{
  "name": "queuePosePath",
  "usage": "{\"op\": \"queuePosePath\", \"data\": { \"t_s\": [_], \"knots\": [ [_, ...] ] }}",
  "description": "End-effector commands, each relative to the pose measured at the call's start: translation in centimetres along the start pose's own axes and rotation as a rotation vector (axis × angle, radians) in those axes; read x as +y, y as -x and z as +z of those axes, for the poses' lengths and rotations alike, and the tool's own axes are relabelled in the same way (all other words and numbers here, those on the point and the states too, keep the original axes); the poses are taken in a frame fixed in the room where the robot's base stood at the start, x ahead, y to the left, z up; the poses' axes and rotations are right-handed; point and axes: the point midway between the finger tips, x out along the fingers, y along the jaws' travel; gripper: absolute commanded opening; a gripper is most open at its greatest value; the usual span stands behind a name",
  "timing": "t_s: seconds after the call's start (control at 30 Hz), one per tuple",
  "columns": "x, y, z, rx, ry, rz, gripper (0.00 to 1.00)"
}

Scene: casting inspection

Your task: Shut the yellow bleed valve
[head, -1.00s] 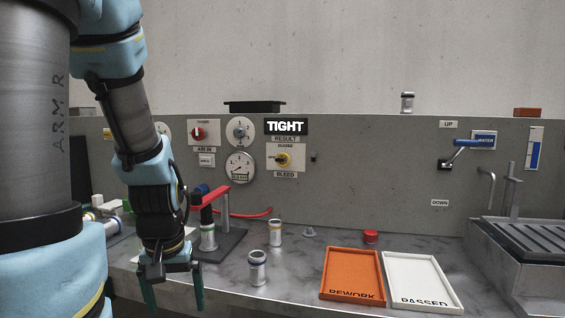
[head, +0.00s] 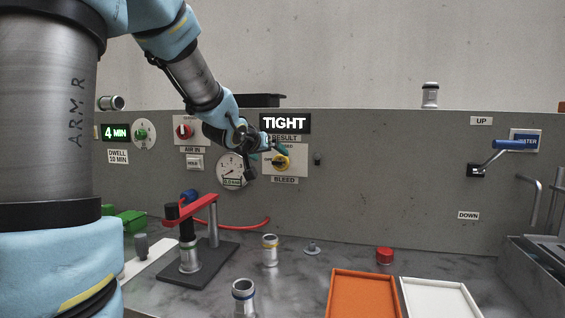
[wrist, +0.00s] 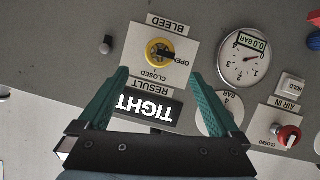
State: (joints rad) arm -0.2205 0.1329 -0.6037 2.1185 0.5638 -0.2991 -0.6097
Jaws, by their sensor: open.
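The yellow bleed valve (wrist: 158,52) is a round knob with a black handle on a white plate on the grey panel. In the upside-down wrist view its handle points right, at the word OPEN; CLOSED is printed on another side. In the head view the valve (head: 281,162) is partly covered by my gripper (head: 272,152), which is raised in front of the panel. In the wrist view my gripper (wrist: 159,76) is open and empty, its two green fingers spread to either side below the knob. I see no contact with the knob.
A lit TIGHT display (head: 284,123) is above the valve. A pressure gauge (wrist: 244,52) reading 0.0 BAR and a red air-in knob (wrist: 287,136) are close by. A red-armed clamp stand (head: 196,205) and metal parts stand on the bench below.

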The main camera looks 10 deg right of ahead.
Motion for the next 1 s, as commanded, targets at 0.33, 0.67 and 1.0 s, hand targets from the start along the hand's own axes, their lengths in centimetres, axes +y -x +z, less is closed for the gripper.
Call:
{"op": "queuePosePath", "data": {
  "t_s": [0.33,0.67,1.0],
  "knots": [
    [0.2,-5.5,0.4,-0.002,0.000,0.005,0.99],
    [0.1,-9.9,0.1,-0.002,0.000,0.001,0.99],
    [0.0,-10.6,0.1,-0.002,-0.001,0.000,0.99]
  ]
}}
